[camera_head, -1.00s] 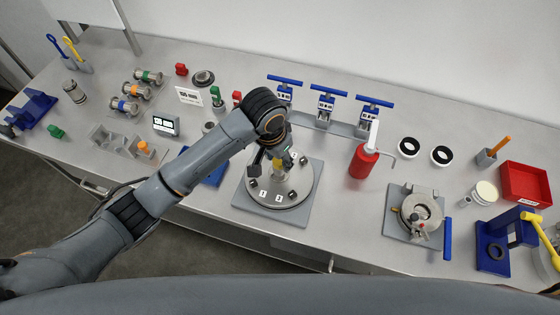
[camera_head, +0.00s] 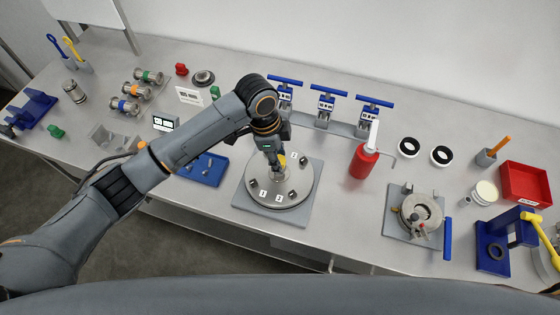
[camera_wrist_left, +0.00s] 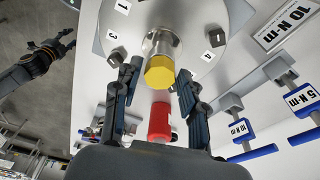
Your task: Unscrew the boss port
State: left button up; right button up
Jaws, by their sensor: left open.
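The boss port shows in the left wrist view as a yellow hexagonal cap (camera_wrist_left: 160,72) on a metal neck (camera_wrist_left: 162,42), at the middle of a round numbered plate (camera_wrist_left: 205,20). In the head view the round plate (camera_head: 300,190) sits on a grey square base, and a little yellow (camera_head: 281,160) shows beside my gripper. My left gripper (camera_head: 277,168) is above the middle of the plate. In the wrist view its two fingers (camera_wrist_left: 158,88) are apart, one to each side of the cap, with nothing seen held. Whether they touch the cap cannot be told.
Three blue-handled torque tools (camera_head: 325,105) stand behind the plate. A red bottle (camera_head: 363,162) stands to its right, and a clamp fixture (camera_head: 418,212) farther right. A blue tray (camera_head: 205,170) lies to the left. Bare table lies between plate and fixture.

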pick_arm(q)
jog(key=m, duration=0.3)
jog(key=shift+w, duration=0.1)
jog(key=m+g+b, duration=0.1)
jog(key=m, duration=0.3)
jog(key=shift+d+m+y, duration=0.1)
jog(key=shift+m+y, duration=0.2)
jog(key=m, duration=0.2)
jog(key=m+b, duration=0.1)
jog(key=m, duration=0.1)
jog(key=shift+m+g+y, duration=0.3)
jog(key=shift+m, duration=0.1)
jog(key=shift+f+m+b, duration=0.1)
jog(key=shift+m+b, duration=0.55)
jog(key=shift+m, duration=0.25)
jog(key=m+y, duration=0.1)
jog(key=m, duration=0.2)
jog(key=shift+d+b, duration=0.1)
jog(key=shift+b, duration=0.3)
jog(key=shift+c, duration=0.5)
